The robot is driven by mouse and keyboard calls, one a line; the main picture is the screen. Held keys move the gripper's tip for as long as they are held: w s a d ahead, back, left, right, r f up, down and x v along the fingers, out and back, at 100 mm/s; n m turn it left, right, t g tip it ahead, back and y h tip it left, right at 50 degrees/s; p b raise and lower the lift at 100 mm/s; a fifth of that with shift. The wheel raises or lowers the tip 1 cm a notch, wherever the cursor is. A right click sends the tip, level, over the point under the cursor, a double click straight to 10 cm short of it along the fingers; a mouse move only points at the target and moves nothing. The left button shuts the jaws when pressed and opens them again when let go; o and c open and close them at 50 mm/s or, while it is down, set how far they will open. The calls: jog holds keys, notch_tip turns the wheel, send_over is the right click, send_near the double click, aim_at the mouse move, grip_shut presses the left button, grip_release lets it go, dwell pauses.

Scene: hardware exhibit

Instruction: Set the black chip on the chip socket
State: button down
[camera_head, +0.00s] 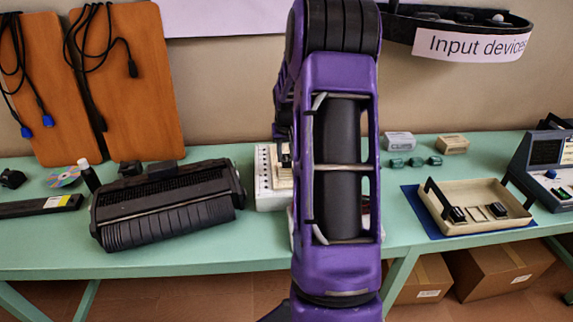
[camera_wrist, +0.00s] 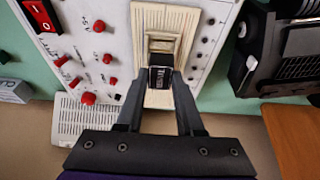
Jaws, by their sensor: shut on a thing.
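In the wrist view, my gripper (camera_wrist: 159,82) is shut on the black chip (camera_wrist: 160,78), a small dark block with pale lettering between the fingertips. The chip is over the near part of the cream chip socket (camera_wrist: 160,38), whose recessed slot shows just beyond it. I cannot tell whether the chip touches the socket. The socket sits on a white panel (camera_wrist: 110,22) with red knobs. In the head view, my purple arm hides the chip and most of the white panel (camera_head: 265,185); a cream part of the socket (camera_head: 284,179) shows beside the arm.
A beige tray (camera_head: 480,226) with a handle and several small parts stands on a blue mat at right. A black printer-like device (camera_head: 168,205) lies at left. The green tabletop (camera_head: 400,235) has bare patches.

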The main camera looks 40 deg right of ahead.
aim_at(287, 159)
jog(key=shift+f, duration=1.65)
jog(key=shift+f, duration=0.25)
jog(key=c, duration=0.5)
grip_release()
jog(key=shift+c, duration=0.2)
jog(key=shift+r, duration=0.1)
jog(key=shift+r, duration=0.25)
jog(key=v, duration=1.1)
jog(key=shift+s+r, duration=0.2)
jog(key=shift+r, duration=0.15)
